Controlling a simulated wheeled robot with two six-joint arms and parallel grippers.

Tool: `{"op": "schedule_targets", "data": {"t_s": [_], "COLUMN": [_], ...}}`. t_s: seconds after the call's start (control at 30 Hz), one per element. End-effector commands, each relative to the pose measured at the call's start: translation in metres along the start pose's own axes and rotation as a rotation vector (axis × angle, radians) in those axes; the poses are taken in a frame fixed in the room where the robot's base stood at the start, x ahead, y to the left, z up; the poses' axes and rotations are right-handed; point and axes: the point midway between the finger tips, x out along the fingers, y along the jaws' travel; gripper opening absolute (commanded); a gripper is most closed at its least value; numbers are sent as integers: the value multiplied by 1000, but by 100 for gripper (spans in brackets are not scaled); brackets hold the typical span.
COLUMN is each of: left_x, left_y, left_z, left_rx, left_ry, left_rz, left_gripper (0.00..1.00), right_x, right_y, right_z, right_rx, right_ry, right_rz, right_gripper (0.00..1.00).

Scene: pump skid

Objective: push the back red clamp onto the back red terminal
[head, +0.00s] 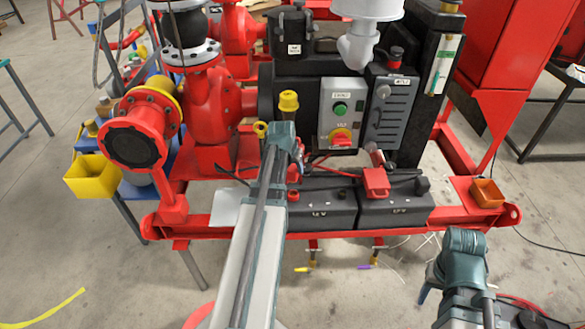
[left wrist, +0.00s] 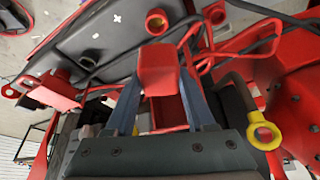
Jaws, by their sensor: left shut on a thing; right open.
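My left gripper (head: 297,155) reaches over the left end of the batteries in the head view. In the left wrist view the left gripper (left wrist: 160,70) is shut on a red block-like clamp (left wrist: 158,72), held between its two fingers. A red ring-shaped piece (left wrist: 157,20), perhaps a terminal, shows on or over the dark battery top just beyond the clamp, apart from it in the picture. In the head view a small red piece (head: 293,195) shows on the left battery (head: 325,212). The arm partly hides this area. My right gripper (head: 428,288) is open and low at right, its fingers barely visible.
A red cover-like piece (head: 376,182) sits on the right battery (head: 400,212). A yellow ring handle (left wrist: 262,132) stands close beside the left gripper. Red cables run near the fingers. A control box (head: 342,115) stands behind. The floor in front is mostly clear.

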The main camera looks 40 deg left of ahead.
Motion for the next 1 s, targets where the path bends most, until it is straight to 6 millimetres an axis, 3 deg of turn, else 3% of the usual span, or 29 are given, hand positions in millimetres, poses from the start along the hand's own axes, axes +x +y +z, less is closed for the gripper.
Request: {"op": "schedule_targets", "data": {"t_s": [0.47, 1.0], "left_x": [8, 53], "left_y": [0, 0], "left_z": [4, 22], "left_rx": [0, 0], "left_ry": [0, 0], "left_rz": [0, 0], "left_gripper": [0, 0], "right_x": [9, 57], "right_y": [-1, -6], "right_z": [0, -3], "right_rx": [0, 0], "right_ry": [0, 0], "right_rz": [0, 0], "right_gripper": [50, 50]}}
